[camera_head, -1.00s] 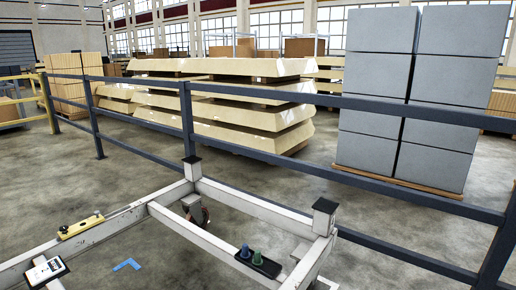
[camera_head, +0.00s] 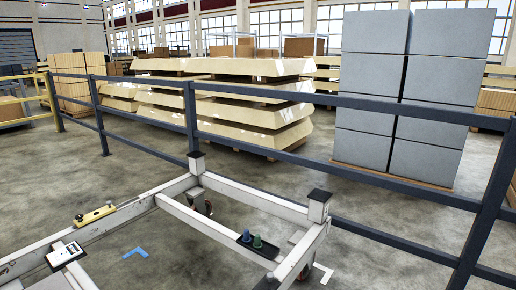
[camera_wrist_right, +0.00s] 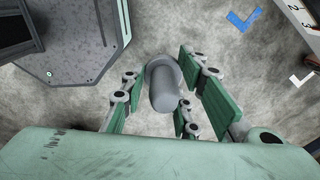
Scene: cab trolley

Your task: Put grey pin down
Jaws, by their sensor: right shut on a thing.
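The grey pin (camera_wrist_right: 163,88), a smooth cylinder with a wider collar, shows in the right wrist view. My right gripper (camera_wrist_right: 160,76) is shut on it with green-padded fingers, and bare concrete floor lies beneath. In the head view a black holder (camera_head: 243,240) with a blue pin (camera_head: 246,236) and a green pin (camera_head: 257,242) sits on the white trolley frame (camera_head: 205,224). Neither my grippers nor the grey pin show in the head view. My left gripper is in no view.
A blue corner mark (camera_head: 136,252) and a white corner mark (camera_head: 322,273) are on the floor. A dark railing (camera_head: 290,206) runs behind the trolley, with grey block stacks (camera_head: 365,95) beyond.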

